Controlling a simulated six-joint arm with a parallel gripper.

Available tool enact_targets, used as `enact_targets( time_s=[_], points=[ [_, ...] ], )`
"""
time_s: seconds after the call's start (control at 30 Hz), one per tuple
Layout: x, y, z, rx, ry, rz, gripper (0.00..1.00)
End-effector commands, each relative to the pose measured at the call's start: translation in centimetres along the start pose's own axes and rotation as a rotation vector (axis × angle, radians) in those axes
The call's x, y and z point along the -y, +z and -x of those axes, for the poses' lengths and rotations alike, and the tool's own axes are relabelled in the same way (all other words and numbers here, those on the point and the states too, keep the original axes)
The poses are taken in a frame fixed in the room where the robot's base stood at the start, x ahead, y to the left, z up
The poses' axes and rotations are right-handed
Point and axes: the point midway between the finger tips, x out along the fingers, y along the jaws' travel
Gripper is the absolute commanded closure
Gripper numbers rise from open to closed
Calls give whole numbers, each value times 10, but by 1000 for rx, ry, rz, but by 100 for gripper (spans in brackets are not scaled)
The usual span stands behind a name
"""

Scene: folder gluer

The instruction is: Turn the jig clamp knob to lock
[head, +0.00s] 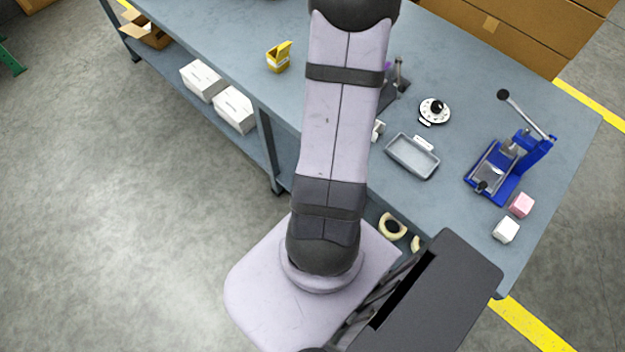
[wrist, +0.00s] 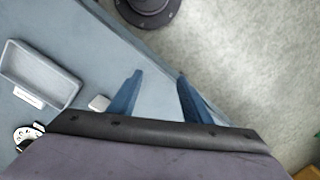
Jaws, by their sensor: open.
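A round white dial with a black knob (head: 435,108) in its middle lies on the blue-grey bench, right of my arm in the head view. Part of the white dial (wrist: 27,134) shows at the lower left of the wrist view. A blue jig (head: 508,168) with a long black-tipped lever stands further right, with a small black knob (head: 482,187) at its front corner. I cannot tell for certain which knob is the clamp's. My gripper (wrist: 159,77) is open and empty near the bench edge, apart from the dial. In the head view my arm hides it.
A grey tray (head: 412,156) lies between the dial and the bench's front edge. A small white piece (wrist: 98,103) lies beside the tray. Pink (head: 521,205) and white (head: 506,230) blocks sit near the jig. A yellow box (head: 279,56) stands left of my arm.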

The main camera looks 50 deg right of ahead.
Motion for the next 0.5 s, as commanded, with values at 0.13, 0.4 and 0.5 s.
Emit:
enact_targets(
  time_s=[0.13,0.4,0.5],
  points=[
    [5,24,-16,44,14,25,56],
    [17,61,-42,103,42,97,56],
    [21,72,-51,117,52,125,56]
  ],
)
